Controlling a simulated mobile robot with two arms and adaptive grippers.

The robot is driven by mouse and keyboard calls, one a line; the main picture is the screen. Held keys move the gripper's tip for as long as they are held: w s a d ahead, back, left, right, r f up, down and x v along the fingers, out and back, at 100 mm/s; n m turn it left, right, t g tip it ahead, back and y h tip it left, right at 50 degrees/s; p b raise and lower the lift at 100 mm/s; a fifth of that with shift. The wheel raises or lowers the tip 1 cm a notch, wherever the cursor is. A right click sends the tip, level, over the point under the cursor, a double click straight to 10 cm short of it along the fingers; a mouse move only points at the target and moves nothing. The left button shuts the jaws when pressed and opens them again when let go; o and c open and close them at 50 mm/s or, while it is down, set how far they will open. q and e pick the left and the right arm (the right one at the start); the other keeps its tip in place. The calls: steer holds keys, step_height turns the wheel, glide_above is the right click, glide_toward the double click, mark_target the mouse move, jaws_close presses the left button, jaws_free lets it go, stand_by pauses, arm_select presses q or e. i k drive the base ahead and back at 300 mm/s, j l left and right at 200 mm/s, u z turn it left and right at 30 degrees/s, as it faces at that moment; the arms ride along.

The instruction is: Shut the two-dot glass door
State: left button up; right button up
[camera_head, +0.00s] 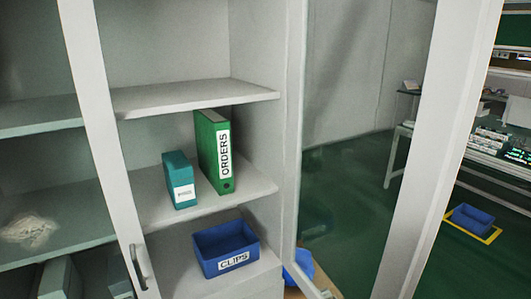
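A grey cabinet has two glass doors. The right glass door (425,150) stands open, swung outward, and the floor and benches show through its pane. The left glass door (105,150) looks shut, with a grey bar handle (140,266) low on its frame. No dot marks are visible on either door, so I cannot tell from marks which is the two-dot one. A small light part shows at the bottom edge near the open door and is cut off. Neither of my grippers is in view.
In the open half are a green ORDERS binder (213,150), a teal box (179,180) and a blue CLIPS bin (226,248). A blue object (300,268) shows behind the open door's glass. A blue tray (473,219) sits on a yellow-marked floor patch at right.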

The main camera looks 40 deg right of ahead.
mark_target(465, 32)
steer(key=k+l, duration=0.1)
steer(key=l, duration=0.4)
steer(key=k+l, duration=0.1)
steer(key=l, duration=0.45)
steer(key=k+l, duration=0.1)
steer(key=l, duration=0.4)
steer(key=k+l, duration=0.1)
steer(key=l, duration=0.45)
steer(key=k+l, duration=0.1)
steer(key=l, duration=0.4)
